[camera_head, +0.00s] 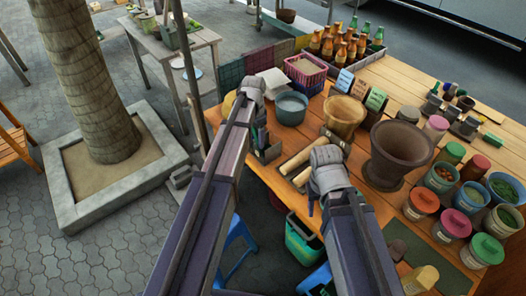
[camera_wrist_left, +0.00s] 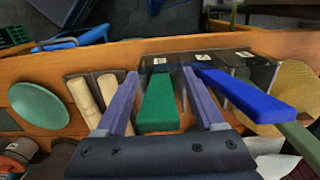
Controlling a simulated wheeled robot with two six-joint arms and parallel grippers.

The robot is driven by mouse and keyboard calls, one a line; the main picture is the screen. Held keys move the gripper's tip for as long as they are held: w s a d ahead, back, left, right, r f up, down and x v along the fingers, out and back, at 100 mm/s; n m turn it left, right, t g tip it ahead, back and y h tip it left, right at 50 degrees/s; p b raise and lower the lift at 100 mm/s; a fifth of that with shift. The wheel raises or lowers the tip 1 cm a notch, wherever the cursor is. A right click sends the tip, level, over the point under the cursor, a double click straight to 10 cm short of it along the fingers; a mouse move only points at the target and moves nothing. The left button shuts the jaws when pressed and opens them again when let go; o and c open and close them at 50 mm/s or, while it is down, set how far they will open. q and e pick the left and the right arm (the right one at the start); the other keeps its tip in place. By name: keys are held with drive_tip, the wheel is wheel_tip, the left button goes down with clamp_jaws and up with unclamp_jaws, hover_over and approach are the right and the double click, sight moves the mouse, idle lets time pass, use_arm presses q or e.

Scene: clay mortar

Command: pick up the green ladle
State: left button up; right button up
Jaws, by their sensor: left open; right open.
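A green tapered piece, which looks like the green ladle (camera_wrist_left: 160,105), lies between the two purple fingers of my left gripper (camera_wrist_left: 160,90) in the left wrist view. The fingers are apart, with visible space on both sides of the green piece. Its far end is at a dark holder (camera_wrist_left: 240,68) with small white labels. In the head view my left gripper (camera_head: 252,92) is over the table's left edge and hides most of the ladle. My right gripper (camera_head: 326,172) is open over the front edge, beside wooden rolling pins (camera_head: 300,157).
A blue piece (camera_wrist_left: 255,98) stands close right of the left fingers. A dark clay mortar (camera_head: 400,150), a tan pot (camera_head: 344,115) and a teal bowl (camera_head: 291,108) stand on the wooden table. Paint tubs crowd the right; bottles (camera_head: 340,45) stand at the back.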

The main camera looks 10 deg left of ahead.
use_arm(q)
drive_tip(key=shift+f, duration=0.2)
clamp_jaws()
idle(0.5)
